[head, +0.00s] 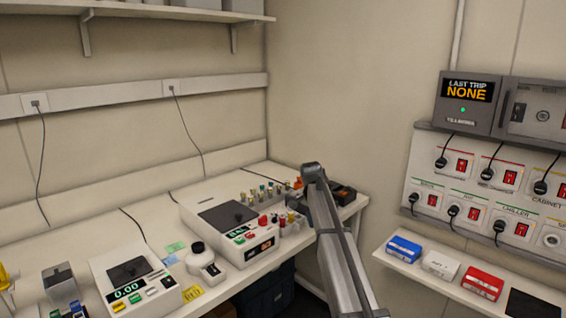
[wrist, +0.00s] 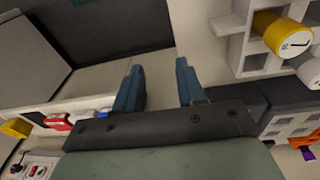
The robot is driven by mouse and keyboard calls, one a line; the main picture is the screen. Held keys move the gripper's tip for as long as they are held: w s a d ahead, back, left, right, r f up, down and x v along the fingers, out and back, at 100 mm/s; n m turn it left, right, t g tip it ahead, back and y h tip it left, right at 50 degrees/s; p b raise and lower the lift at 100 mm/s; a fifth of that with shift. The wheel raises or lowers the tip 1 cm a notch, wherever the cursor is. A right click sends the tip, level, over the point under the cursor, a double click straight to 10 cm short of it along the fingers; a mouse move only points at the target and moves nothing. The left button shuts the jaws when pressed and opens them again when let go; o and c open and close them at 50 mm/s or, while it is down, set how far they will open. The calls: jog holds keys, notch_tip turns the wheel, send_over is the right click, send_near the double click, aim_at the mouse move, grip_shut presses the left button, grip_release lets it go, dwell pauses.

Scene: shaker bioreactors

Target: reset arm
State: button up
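My arm (head: 338,245) rises from the bottom of the head view, with its top joint in front of the right end of the bench. My gripper is not clearly visible there. In the wrist view my gripper (wrist: 160,65) shows two blue fingers spread apart with nothing between them. The fingers appear clear of any object.
A switch panel (head: 480,195) and a shelf with blue (head: 404,248) and red (head: 482,283) boxes are at right.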

jog(key=s+d+f+n+g, duration=0.1)
jog(key=s+d+f, duration=0.2)
jog(key=f, duration=0.6)
jog(key=s+d+f, duration=0.3)
jog(key=s+f, duration=0.1)
jog(key=f, duration=0.5)
jog(key=s+f+n+g, duration=0.2)
jog(key=s+f+n, duration=0.1)
jog(key=s+f, duration=1.5)
jog(key=s+f+n+g, duration=0.1)
jog(key=s+f, duration=0.4)
jog(key=s, duration=0.8)
jog(key=s+f+n+g+y, duration=0.1)
jog(key=s+f+n, duration=0.2)
jog(key=s, duration=1)
jog(key=s+f+n+g, duration=0.1)
jog(key=s+f+g, duration=0.1)
jog(key=s+f, duration=0.7)
jog(key=s, duration=0.5)
jog(key=shift+a+f+n+y, duration=0.15)
jog(key=shift+a+n+y, duration=0.15)
jog(key=shift+a+n, duration=0.1)
jog(key=shift+o, duration=0.2)
jog(key=shift+s, duration=0.1)
